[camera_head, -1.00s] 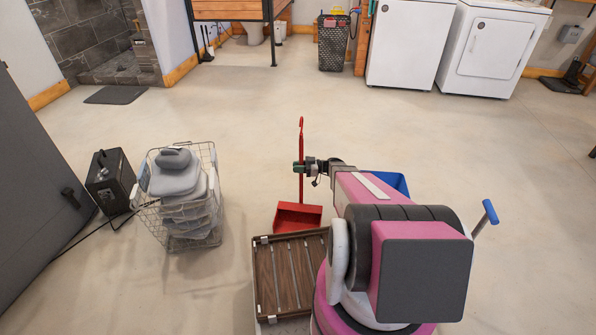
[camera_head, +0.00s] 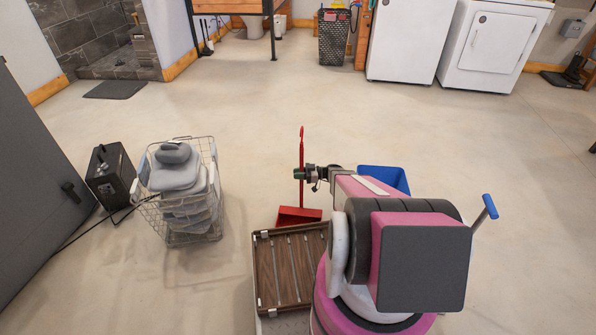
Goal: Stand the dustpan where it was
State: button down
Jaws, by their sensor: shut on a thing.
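My gripper (camera_head: 300,173) is shut on the handle at about mid-height, reaching in from the right. The pan hangs or rests just beyond the far edge of the brown slatted tray. I cannot tell whether its underside touches the floor.
The brown slatted tray (camera_head: 264,275) is beside my base. A wire basket (camera_head: 215,190) of grey items stands to the left, near a black box (camera_head: 112,178). A blue bin (camera_head: 383,175) is behind my arm. The floor beyond the dustpan is clear.

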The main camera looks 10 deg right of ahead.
jog(key=shift+f, duration=0.85)
dwell(0.3)
jog(key=c, duration=0.9)
grip_release()
jog(key=shift+d, duration=0.1)
